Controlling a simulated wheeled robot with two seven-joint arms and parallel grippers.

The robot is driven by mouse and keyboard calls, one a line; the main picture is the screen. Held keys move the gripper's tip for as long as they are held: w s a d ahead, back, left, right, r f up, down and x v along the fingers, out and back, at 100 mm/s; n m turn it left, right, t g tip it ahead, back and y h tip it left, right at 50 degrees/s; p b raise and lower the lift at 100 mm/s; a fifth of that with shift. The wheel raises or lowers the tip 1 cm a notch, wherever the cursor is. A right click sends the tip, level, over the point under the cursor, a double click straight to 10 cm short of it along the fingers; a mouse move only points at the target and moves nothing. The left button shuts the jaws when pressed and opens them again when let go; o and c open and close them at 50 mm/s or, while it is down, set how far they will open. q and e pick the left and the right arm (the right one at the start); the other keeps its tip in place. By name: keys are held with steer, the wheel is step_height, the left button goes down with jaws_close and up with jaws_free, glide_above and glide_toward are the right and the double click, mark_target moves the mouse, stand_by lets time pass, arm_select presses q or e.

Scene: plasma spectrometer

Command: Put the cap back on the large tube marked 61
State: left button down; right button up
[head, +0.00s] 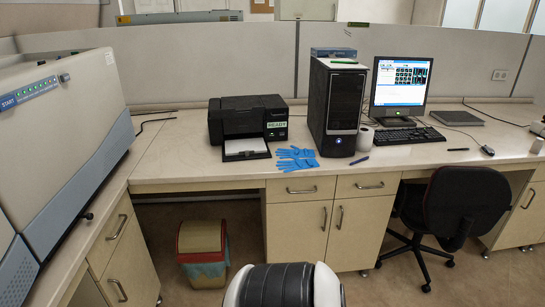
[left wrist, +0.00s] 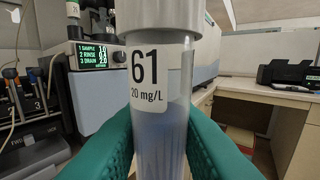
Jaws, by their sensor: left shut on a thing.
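In the left wrist view a large clear tube marked 61, 20 mg/L (left wrist: 160,105) stands upright close to the camera, with bluish contents. My left gripper (left wrist: 160,135) is shut on it, with green fingers on both sides of its body below the number. A wider pale grey band (left wrist: 158,18) sits around the tube's top and runs out of the frame; I cannot tell whether it is a cap or a collar. No loose cap shows. The tube and both grippers are outside the head view.
In the head view the bench holds a printer (head: 248,122), blue gloves (head: 297,159) and a computer tower (head: 335,105). A chair (head: 462,205) stands in front.

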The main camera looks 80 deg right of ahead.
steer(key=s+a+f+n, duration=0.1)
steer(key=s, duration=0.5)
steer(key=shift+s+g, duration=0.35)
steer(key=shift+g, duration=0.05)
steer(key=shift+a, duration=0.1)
arm_select(q)
steer(key=shift+s+a+y, duration=0.15)
steer(key=shift+s+y, duration=0.05)
steer(key=shift+y, duration=0.1)
steer(key=s+a+n+t+y, duration=0.2)
steer(key=a+n+y, duration=0.2)
steer(key=a, duration=0.3)
steer(key=s+a+f+n+t+y, duration=0.1)
steer(key=s+a+n+t+y, duration=0.1)
steer(key=a+y, duration=0.4)
steer(key=shift+s+a+n+y, duration=0.45)
steer(key=shift+s+n, duration=0.35)
steer(key=shift+n, duration=0.2)
